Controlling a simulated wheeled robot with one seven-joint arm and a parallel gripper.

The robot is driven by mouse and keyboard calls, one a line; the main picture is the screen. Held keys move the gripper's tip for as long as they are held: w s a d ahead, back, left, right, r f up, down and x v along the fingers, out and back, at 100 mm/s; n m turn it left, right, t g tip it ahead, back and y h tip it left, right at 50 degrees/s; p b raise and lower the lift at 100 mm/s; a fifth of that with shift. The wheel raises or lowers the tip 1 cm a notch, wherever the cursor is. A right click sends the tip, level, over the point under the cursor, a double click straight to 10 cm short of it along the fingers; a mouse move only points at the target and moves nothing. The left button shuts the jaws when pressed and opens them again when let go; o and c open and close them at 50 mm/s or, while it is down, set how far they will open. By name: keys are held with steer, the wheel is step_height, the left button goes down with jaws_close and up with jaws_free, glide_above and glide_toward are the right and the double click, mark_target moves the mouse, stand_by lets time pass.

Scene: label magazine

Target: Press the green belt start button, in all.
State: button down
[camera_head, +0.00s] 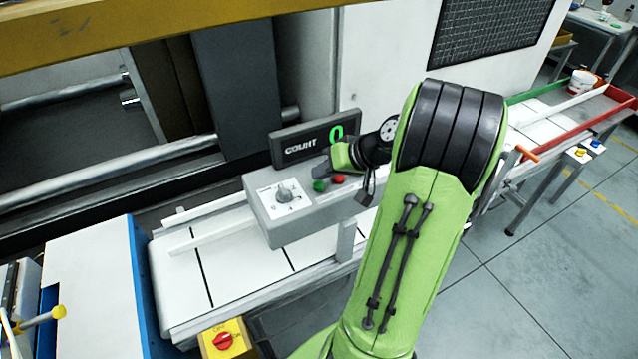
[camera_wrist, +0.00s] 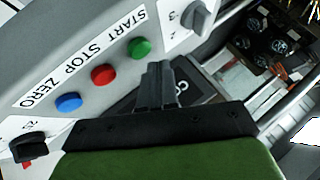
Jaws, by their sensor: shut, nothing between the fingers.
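The green button (camera_wrist: 138,47) is a round cap on the grey control panel, by the word START. In the head view, the green button (camera_head: 319,186) sits on the sloped grey box, left of the red button (camera_head: 337,179). My gripper (camera_wrist: 158,68) is shut and empty. In the wrist view its fingertips show just below and right of the green button. They look apart from it, though I cannot tell how high they are above the panel. In the head view my own wrist hides part of the box's right side.
The red button (camera_wrist: 103,74) and a blue button (camera_wrist: 68,103) are in line with the green one, by STOP and ZERO. A grey knob (camera_head: 284,194) is left of the buttons. The COUNT display (camera_head: 303,146) behind reads 0. A white belt (camera_head: 235,258) runs below the box.

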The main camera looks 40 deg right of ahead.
steer(key=shift+f+b, duration=0.4)
steer(key=shift+f, duration=0.05)
